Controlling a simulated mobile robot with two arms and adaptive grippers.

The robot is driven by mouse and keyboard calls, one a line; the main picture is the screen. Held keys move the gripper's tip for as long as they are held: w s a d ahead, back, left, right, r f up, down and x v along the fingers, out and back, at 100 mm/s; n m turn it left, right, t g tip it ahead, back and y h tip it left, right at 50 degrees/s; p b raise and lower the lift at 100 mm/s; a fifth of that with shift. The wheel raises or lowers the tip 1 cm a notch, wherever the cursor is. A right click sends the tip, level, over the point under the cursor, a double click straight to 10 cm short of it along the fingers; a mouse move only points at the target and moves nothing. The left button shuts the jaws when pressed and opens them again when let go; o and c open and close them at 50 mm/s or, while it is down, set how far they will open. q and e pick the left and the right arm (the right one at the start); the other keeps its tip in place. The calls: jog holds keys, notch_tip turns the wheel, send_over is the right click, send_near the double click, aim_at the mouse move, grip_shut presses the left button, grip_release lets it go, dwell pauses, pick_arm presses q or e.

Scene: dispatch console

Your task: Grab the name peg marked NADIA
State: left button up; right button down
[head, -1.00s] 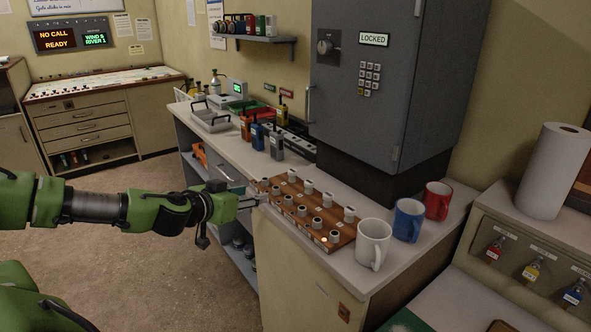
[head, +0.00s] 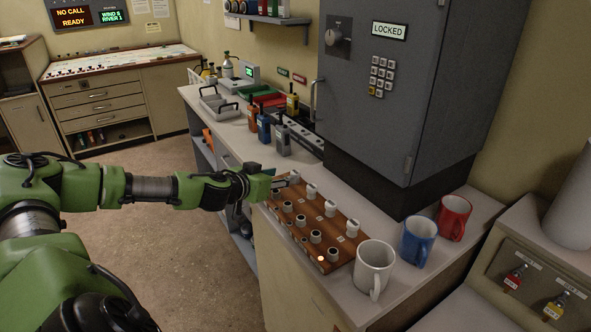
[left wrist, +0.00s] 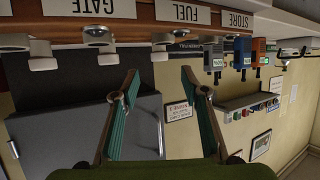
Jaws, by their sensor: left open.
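A brown wooden peg board (head: 322,222) lies on the counter, with rows of pale round pegs such as one in the near row (head: 315,236) and one in the back row (head: 330,208). I cannot read any name on the pegs, so I cannot tell which is NADIA. My left gripper (head: 282,183) is open and empty over the board's far left end, close to the first back-row peg. The left wrist view shows its two spread fingers (left wrist: 158,92) with nothing between them. Pegs (left wrist: 97,36) hang along the top there, by labels GATE, FUEL and STORE.
White (head: 373,268), blue (head: 417,240) and red (head: 453,216) mugs stand right of the board. A grey locked cabinet (head: 400,130) rises behind it. Several radios (head: 264,130) and a grey tray (head: 218,105) stand farther left on the counter.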

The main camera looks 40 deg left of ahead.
aim_at(294, 173)
pick_arm(q)
jog(key=p+x, duration=0.1)
jog(key=x, duration=0.2)
jog(key=shift+w, duration=0.2)
jog(key=shift+w+f+p, duration=0.2)
jog(key=shift+w+p, duration=0.05)
jog(key=shift+p, duration=0.05)
jog(key=shift+w+p, duration=0.55)
jog(key=shift+p, duration=0.05)
jog(key=p+x, duration=0.1)
jog(key=x, duration=0.2)
jog(key=shift+a+f, duration=0.1)
jog(key=shift+f, duration=0.05)
jog(key=shift+w+f+p, duration=0.3)
jog(key=shift+w, duration=0.15)
pick_arm(e)
jog(key=r, duration=0.1)
jog(key=w+r, duration=0.1)
jog(key=r, duration=0.3)
jog(key=shift+w+a, duration=0.15)
jog(key=shift+w, duration=0.15)
pick_arm(q)
jog(key=c, duration=0.9)
